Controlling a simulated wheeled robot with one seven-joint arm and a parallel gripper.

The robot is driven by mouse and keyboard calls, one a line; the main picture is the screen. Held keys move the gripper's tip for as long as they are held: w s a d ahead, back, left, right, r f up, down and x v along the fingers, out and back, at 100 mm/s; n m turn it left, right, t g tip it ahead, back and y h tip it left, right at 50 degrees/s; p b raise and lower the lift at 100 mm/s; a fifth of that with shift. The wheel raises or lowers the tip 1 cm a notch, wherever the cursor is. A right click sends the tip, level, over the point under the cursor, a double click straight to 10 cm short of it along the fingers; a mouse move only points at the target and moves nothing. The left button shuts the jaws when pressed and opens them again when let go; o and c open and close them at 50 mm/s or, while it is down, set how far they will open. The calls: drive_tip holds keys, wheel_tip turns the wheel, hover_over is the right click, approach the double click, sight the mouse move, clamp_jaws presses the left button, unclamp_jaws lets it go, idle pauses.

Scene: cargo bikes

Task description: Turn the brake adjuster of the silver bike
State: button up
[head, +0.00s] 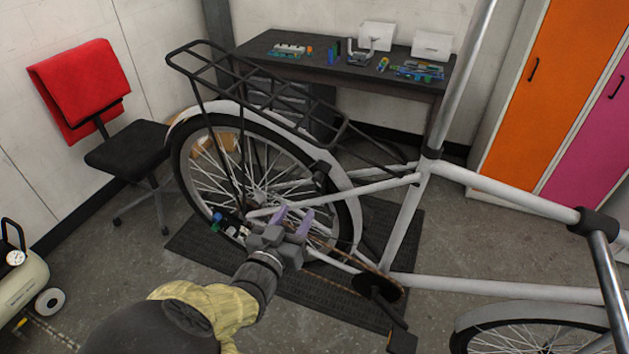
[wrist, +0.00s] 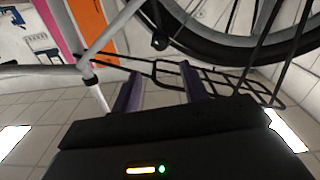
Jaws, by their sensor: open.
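The silver bike (head: 385,184) stands with its rear wheel toward the left in the head view. A small blue part (head: 216,217) with green beside it sits near the rear hub. A black part (head: 322,168) sits on the frame by the rear tyre. I cannot tell for sure which is the brake adjuster. My gripper (head: 294,214) has its purple fingers apart and empty, in front of the rear wheel and right of the blue part. In the wrist view, my gripper (wrist: 160,82) points toward the rear rack (wrist: 185,75) and tyre (wrist: 215,45); no adjuster is clear there.
A black mat (head: 187,243) lies under the rear wheel. A workbench (head: 345,75) with tools stands behind the bike. A chair with a red cloth (head: 80,85) is at the left, a compressor (head: 20,275) at the lower left. Orange and pink lockers (head: 550,100) stand at the right.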

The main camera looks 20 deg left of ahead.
sight(316, 181)
drive_tip(key=w, duration=0.4)
drive_tip(key=w+p, duration=0.1)
drive_tip(key=w, duration=0.2)
drive_tip(key=w+d+p, duration=0.1)
drive_tip(key=w, duration=0.3)
drive_tip(key=shift+w, duration=0.35)
clamp_jaws()
